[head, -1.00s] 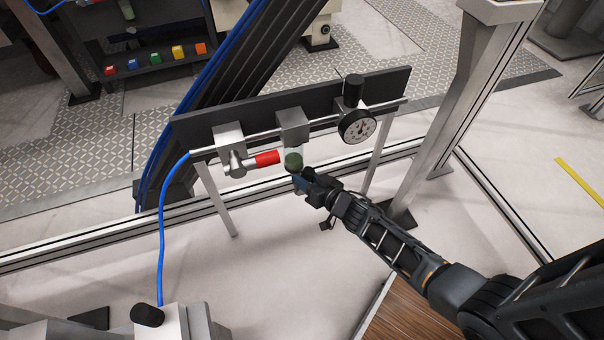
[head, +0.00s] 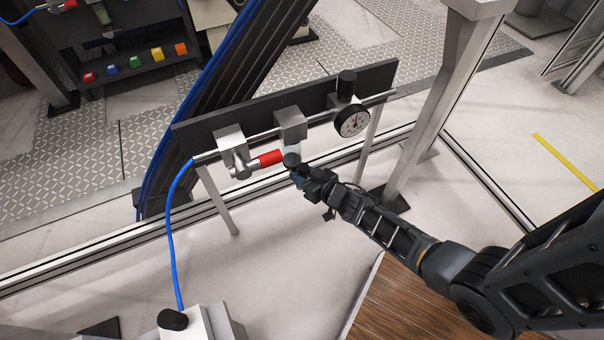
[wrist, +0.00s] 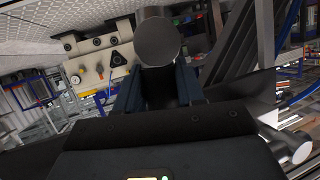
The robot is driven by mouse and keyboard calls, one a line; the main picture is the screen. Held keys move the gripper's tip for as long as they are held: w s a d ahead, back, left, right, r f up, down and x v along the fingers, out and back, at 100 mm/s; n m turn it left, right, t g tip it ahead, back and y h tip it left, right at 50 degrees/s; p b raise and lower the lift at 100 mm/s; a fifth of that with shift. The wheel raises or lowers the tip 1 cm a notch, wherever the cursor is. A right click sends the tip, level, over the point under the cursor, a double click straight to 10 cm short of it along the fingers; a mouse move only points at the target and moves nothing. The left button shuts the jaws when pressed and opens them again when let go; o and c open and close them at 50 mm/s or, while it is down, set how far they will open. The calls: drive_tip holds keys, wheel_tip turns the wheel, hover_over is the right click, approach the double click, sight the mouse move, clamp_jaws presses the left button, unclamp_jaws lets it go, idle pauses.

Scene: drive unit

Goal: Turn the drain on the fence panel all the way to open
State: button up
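The fence panel (head: 352,86) is a dark board that carries a pipe with fittings. Below its middle block (head: 291,124) hangs a pale bowl (head: 291,147) with a dark round lower end (head: 291,160), where the drain would be. My gripper (head: 298,178) is just under this end in the head view. In the wrist view, my gripper (wrist: 158,85) has its two bluish fingers apart, and a grey round end (wrist: 158,40) shows just beyond and above their tips. I see no clear contact, and the drain's turn position cannot be made out.
A red handle (head: 270,158) sits close left of the bowl. A pressure gauge (head: 352,121) is to the right. A blue hose (head: 169,235) hangs from the pipe's left end. A grey post (head: 437,120) stands right of the panel.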

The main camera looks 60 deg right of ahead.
drive_tip(key=o, duration=0.4)
drive_tip(key=shift+c, duration=0.2)
drive_tip(key=shift+s, duration=0.15)
drive_tip(key=p+v, duration=0.1)
drive_tip(key=v, duration=0.6)
drive_tip(key=shift+s+a+p, duration=0.15)
drive_tip(key=shift+s+p, duration=0.1)
drive_tip(key=shift+p, duration=0.1)
